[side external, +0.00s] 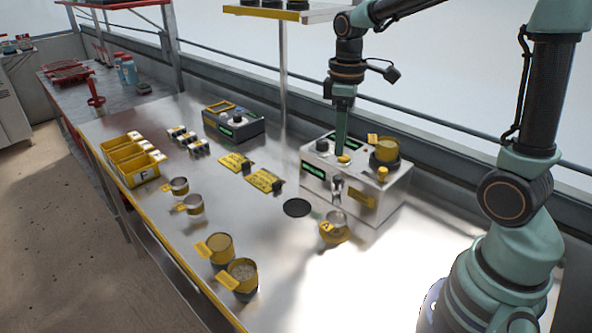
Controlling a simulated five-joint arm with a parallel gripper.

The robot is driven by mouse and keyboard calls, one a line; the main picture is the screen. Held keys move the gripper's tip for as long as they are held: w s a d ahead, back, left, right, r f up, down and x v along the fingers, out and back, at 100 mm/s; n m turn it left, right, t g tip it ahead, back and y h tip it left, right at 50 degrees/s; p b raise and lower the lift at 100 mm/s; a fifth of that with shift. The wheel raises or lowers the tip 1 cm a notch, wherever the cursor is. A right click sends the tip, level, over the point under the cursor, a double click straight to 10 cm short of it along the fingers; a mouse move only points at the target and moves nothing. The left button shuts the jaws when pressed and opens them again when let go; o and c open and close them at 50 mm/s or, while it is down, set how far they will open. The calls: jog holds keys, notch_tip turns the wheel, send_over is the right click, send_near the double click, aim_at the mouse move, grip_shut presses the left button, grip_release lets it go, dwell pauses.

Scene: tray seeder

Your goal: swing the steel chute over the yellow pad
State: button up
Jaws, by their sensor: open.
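A small steel spout (337,188), which looks like the chute, sticks out from the front of the steel machine box (312,180). It sits above and just behind a yellow-banded cup (334,230). Two flat yellow plates with dark lettering, either of which may be the yellow pad, lie left of the box: one farther back (233,162), one nearer (262,180). My gripper (343,153) points straight down over the top of the box, close to a yellow button (344,159). Its fingers look narrow at this angle, and I cannot tell whether they touch the button.
A yellow hopper (387,149) and a yellow knob (383,174) stand on the box's right. A black disc (297,207) lies in front. Several cups line the front edge near a filled cup (242,272). Yellow bins (137,172) stand left. The front right is clear.

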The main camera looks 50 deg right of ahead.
notch_tip(320, 180, up, 4)
jog(key=shift+f, duration=0.1)
dwell(0.4)
jog(key=s+a+r+m+t, duration=0.1)
jog(key=s+a+m+t, duration=0.4)
jog(key=s+a, duration=0.1)
jog(key=shift+s+m+t, duration=0.3)
jog(key=shift+s+m, duration=0.1)
jog(key=shift+s, duration=0.2)
